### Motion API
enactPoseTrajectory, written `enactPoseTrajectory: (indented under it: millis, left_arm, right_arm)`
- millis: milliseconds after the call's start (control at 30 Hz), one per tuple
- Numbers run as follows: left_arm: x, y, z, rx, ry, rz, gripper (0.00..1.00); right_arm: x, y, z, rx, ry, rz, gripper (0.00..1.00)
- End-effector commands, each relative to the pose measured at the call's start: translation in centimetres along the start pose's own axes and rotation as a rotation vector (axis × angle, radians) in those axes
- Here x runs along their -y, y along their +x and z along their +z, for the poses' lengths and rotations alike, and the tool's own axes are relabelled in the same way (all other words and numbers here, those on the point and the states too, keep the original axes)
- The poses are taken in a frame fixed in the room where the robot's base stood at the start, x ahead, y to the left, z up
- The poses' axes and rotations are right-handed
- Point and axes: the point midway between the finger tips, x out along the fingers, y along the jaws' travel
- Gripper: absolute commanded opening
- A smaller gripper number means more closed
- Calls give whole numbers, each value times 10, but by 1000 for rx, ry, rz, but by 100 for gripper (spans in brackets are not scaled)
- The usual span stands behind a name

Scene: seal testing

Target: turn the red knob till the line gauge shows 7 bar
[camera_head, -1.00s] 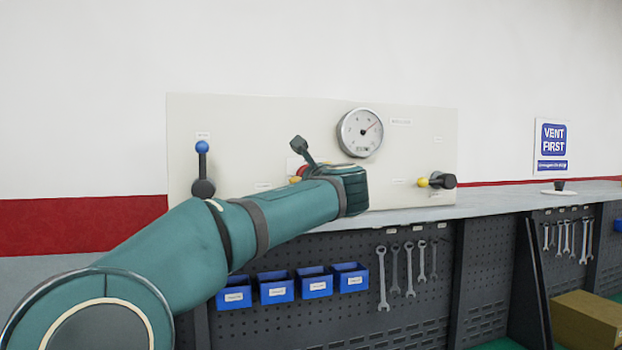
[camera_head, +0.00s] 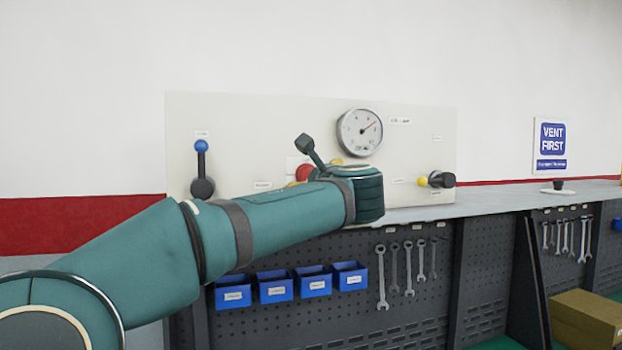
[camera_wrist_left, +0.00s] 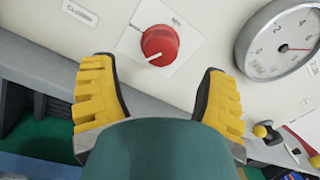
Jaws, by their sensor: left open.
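The red knob (camera_head: 304,172) is on the pale panel, partly hidden behind my left arm in the head view. In the left wrist view the knob (camera_wrist_left: 159,45) shows whole, with a white pointer line towards its lower left. My left gripper (camera_wrist_left: 158,66) is open, its yellow fingers spread either side below the knob, apart from it and empty. In the head view my wrist hides most of this gripper. The round line gauge (camera_head: 360,132) has a red needle pointing upper right; the exact reading is too small to tell. The gauge (camera_wrist_left: 280,42) is cut off in the wrist view.
A blue-knobbed lever (camera_head: 202,165) stands at the panel's left, and a yellow-and-black valve handle (camera_head: 436,180) at its right. A grey bench top (camera_head: 490,198) runs below. Blue bins (camera_head: 313,283) and wrenches (camera_head: 383,278) hang beneath. A "VENT FIRST" sign (camera_head: 553,145) stands right.

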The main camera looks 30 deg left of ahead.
Motion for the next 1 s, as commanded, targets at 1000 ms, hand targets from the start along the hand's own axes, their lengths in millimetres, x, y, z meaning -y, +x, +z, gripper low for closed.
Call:
enactPoseTrajectory:
  millis: [1000]
  left_arm:
    - [0, -70, 0, 1, 0, 0, 74]
  right_arm:
    - [0, 0, 0, 0, 0, 0, 43]
